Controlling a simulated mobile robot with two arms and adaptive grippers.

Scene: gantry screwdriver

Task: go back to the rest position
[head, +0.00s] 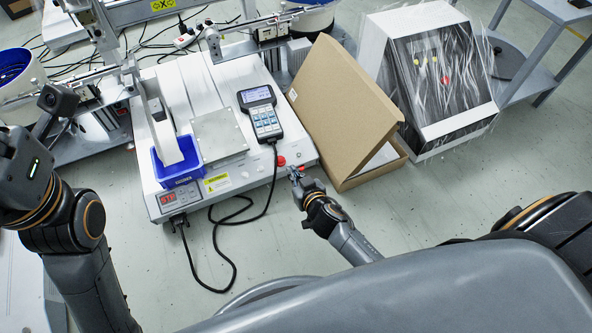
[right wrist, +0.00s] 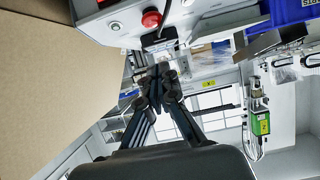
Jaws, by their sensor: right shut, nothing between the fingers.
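My right gripper (head: 294,174) is at the front right corner of the white gantry screwdriver machine (head: 226,184), close to its red button (head: 281,161). In the right wrist view the gripper's fingers (right wrist: 158,82) are together, with nothing seen between them. The red button (right wrist: 151,19) shows above the fingertips there; whether they touch the machine I cannot tell. My left arm (head: 75,225) comes in at the left, bent; its gripper is not in view.
An open cardboard box (head: 343,100) stands close to the right of the machine. A plastic-wrapped cabinet (head: 440,80) is beyond it. A handheld controller (head: 261,112) lies on the machine, its black cable looping over the floor. A blue bin (head: 178,172) sits at the front left.

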